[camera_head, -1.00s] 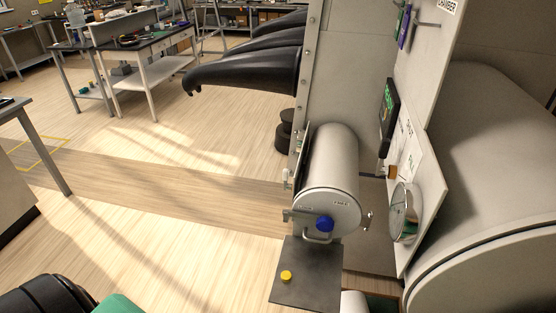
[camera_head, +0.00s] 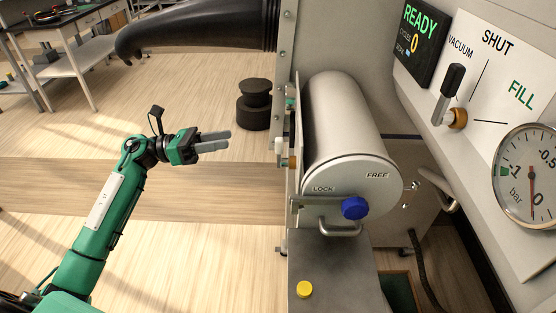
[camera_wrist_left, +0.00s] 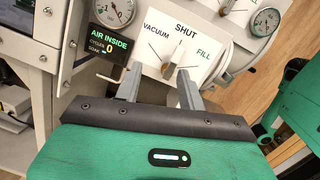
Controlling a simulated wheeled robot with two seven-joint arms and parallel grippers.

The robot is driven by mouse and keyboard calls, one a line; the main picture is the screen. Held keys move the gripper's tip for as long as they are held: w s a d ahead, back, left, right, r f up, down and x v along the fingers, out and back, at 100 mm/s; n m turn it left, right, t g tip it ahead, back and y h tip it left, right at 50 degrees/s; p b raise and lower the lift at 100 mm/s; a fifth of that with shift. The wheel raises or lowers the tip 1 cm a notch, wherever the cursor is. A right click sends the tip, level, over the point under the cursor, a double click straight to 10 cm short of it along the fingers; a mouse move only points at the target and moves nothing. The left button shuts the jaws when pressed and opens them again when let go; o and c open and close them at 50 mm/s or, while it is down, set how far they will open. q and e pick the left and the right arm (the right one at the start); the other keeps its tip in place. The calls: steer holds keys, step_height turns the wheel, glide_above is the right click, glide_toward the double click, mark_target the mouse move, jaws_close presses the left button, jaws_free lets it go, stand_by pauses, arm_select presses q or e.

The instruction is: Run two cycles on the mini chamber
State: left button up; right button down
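The mini chamber (camera_head: 345,120) is a pale grey cylinder with a round door marked LOCK and FREE. A bar with a blue knob (camera_head: 355,207) crosses the door above a handle. A black-handled lever (camera_head: 452,92) stands on the panel (camera_head: 490,95) marked VACUUM, SHUT and FILL. The gauge (camera_head: 533,180) needle is near 0. The display (camera_head: 423,40) shows READY and cycles 0. A yellow round piece (camera_head: 304,289) lies on the grey shelf (camera_head: 335,280). My left gripper (camera_head: 222,141) is open and empty, left of the chamber. My right gripper is out of view.
A black glove sleeve (camera_head: 200,30) sticks out above my left gripper. Dark round weights (camera_head: 254,105) stand on the floor. Open floor lies around my left arm.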

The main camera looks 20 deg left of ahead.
mark_target(278, 152)
arm_select(q)
steer(key=d+m+p, duration=0.1)
steer(key=d, duration=0.3)
steer(key=d+r+m+g+p, duration=0.1)
steer(key=d, duration=0.4)
steer(key=w+d+m+g+p, duration=0.1)
steer(key=d+p, duration=0.1)
steer(key=d, duration=0.3)
steer(key=shift+d+r+m+y, duration=0.2)
steer(key=shift+r+m+y, duration=0.15)
steer(key=shift+m+y, duration=0.05)
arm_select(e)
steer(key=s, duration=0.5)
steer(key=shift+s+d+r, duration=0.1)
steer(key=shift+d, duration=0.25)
arm_select(q)
steer(key=shift+c, duration=0.4)
jaws_close()
